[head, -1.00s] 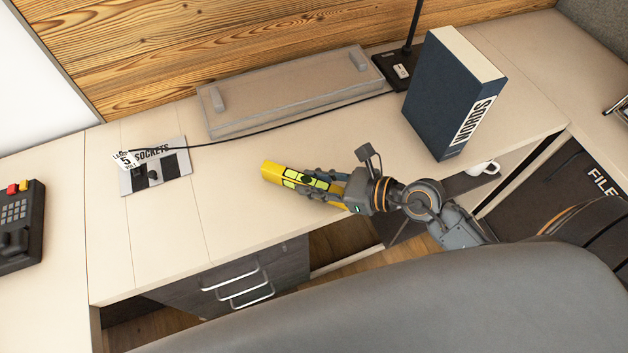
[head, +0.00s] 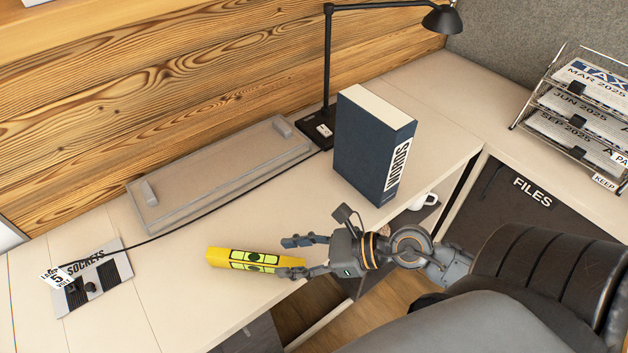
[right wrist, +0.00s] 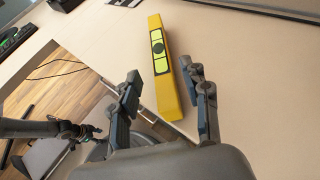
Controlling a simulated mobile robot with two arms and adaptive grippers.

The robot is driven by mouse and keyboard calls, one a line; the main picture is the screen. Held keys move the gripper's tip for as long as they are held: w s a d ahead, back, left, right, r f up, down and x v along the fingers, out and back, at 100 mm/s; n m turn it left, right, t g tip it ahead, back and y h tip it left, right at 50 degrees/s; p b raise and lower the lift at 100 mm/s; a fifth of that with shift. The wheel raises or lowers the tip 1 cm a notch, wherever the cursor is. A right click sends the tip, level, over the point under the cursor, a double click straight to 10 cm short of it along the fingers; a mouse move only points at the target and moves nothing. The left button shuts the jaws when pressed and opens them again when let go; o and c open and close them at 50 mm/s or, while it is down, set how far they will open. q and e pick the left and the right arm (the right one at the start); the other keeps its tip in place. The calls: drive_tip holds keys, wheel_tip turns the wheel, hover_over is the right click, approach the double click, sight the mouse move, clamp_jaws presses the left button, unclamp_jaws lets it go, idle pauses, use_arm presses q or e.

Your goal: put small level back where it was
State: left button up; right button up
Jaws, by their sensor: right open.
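The small level (head: 250,260) is yellow with green vials and lies on the pale desk near its front edge. It also shows in the right wrist view (right wrist: 161,75), ahead of the fingers. My right gripper (head: 300,256) is open at the level's right end in the head view. In the right wrist view its fingers (right wrist: 167,95) stand apart, with the level's near end between or just beyond them; I cannot tell if they touch it.
A grey tray-like board (head: 220,180) lies along the wall. A dark blue book (head: 365,150) stands right of it, beside a black lamp (head: 328,70). A socket plate (head: 95,280) is at left. Bare desk lies around the level.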

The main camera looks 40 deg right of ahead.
drive_tip(key=shift+b+v, duration=0.3)
drive_tip(key=shift+v, duration=2.35)
